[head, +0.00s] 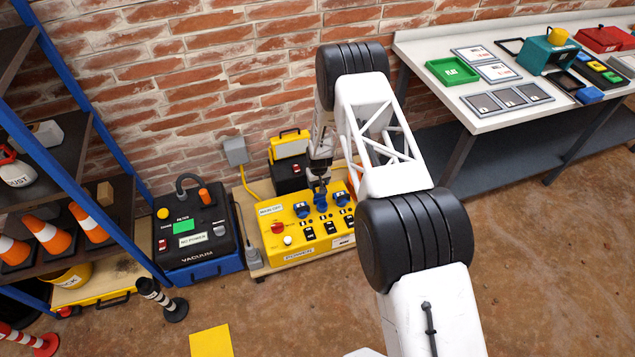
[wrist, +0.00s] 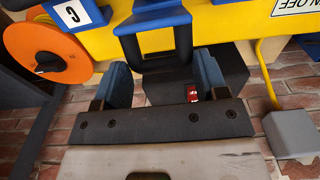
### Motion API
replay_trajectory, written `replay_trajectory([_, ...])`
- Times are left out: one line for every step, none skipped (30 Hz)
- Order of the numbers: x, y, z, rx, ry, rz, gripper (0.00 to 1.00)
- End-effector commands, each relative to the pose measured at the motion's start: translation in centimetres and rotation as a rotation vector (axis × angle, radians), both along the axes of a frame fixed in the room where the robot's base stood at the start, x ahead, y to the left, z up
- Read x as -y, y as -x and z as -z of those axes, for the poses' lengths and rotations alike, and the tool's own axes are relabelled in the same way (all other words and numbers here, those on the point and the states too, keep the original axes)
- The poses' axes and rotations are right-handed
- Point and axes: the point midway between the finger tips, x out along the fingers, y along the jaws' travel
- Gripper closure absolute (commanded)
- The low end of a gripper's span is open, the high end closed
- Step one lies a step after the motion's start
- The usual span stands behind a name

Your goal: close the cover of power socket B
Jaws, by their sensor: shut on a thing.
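The yellow power box (head: 268,225) stands on a low board by the wall, with a row of blue sockets on top. My gripper (head: 320,186) reaches down to the middle socket, between the left blue socket (head: 301,210) and the right one (head: 342,199). In the wrist view a label C (wrist: 72,13) marks the socket beside it.
An orange dial (wrist: 47,52) lies near the fingers in the wrist view. A grey wall box (head: 236,151) with a yellow conduit and a yellow-black case (head: 289,146) stand behind. The vacuum (head: 196,235) is left of the power box. The floor in front is mostly free.

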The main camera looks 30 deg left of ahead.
Motion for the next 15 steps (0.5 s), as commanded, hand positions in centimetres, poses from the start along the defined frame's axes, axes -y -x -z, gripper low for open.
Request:
replay_trajectory([0.54,-0.35,-0.19,0.011,-0.010,0.005,0.76])
replay_trajectory([0.59,-0.32,-0.21,0.017,-0.016,0.005,0.76])
replay_trajectory([0.65,-0.27,-0.24,0.024,-0.023,0.005,0.76])
replay_trajectory([0.69,-0.23,-0.24,0.029,-0.027,0.005,0.76])
replay_trajectory([0.74,-0.19,-0.23,0.035,-0.033,0.005,0.76])
replay_trajectory([0.81,-0.12,-0.23,0.040,-0.039,0.005,0.76])
replay_trajectory([0.84,-0.10,-0.27,0.045,-0.044,0.006,0.76])
replay_trajectory([0.86,-0.10,-0.31,0.050,-0.049,0.006,0.76])
replay_trajectory([0.91,-0.07,-0.35,0.057,-0.055,0.006,0.76])
replay_trajectory([0.97,-0.02,-0.33,0.061,-0.058,0.005,0.76])
replay_trajectory([1.02,0.04,-0.30,0.065,-0.062,0.005,0.76])
replay_trajectory([1.07,0.08,-0.29,0.070,-0.068,0.006,0.76])
replay_trajectory([1.10,0.11,-0.31,0.073,-0.072,0.006,0.76])
replay_trajectory([1.13,0.12,-0.35,0.078,-0.076,0.006,0.76])
replay_trajectory([1.15,0.15,-0.38,0.085,-0.082,0.006,0.76])
